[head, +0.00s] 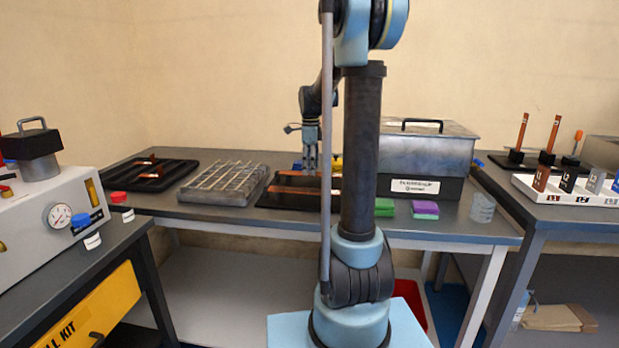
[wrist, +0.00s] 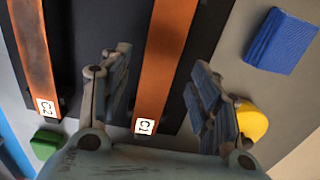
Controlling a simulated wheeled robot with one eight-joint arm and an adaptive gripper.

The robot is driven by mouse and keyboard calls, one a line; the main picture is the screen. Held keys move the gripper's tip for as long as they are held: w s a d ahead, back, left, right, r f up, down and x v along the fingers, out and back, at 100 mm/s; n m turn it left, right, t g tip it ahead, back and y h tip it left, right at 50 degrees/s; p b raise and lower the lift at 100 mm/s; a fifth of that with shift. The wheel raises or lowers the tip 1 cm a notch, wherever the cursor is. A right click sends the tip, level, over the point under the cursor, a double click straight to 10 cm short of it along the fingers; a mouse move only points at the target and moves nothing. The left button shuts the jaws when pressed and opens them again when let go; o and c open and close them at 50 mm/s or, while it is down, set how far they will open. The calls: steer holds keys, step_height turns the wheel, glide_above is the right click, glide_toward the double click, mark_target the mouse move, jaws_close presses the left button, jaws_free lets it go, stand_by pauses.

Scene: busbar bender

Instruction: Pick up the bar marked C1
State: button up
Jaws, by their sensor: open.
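The bar marked C1 (wrist: 168,55) is a flat copper strip with a white label at its near end, lying on a dark tray (wrist: 205,62). In the wrist view my gripper (wrist: 158,90) is open, with one finger on each side of this bar. I cannot tell whether the fingers touch it or how high they are. A second copper bar marked C2 (wrist: 33,50) lies to the left, outside the fingers. In the head view my gripper (head: 311,158) points down over the tray (head: 262,200); the labels are too small to read there, and my arm hides part of the tray.
A blue block (wrist: 281,41), a yellow round item (wrist: 252,121) and a green item (wrist: 47,144) lie close around the tray. In the head view a grey slatted rack (head: 205,197) stands left of the tray, and a large metal box (head: 427,150) stands right of it.

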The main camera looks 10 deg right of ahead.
steer(key=shift+f, duration=0.55)
jaws_close()
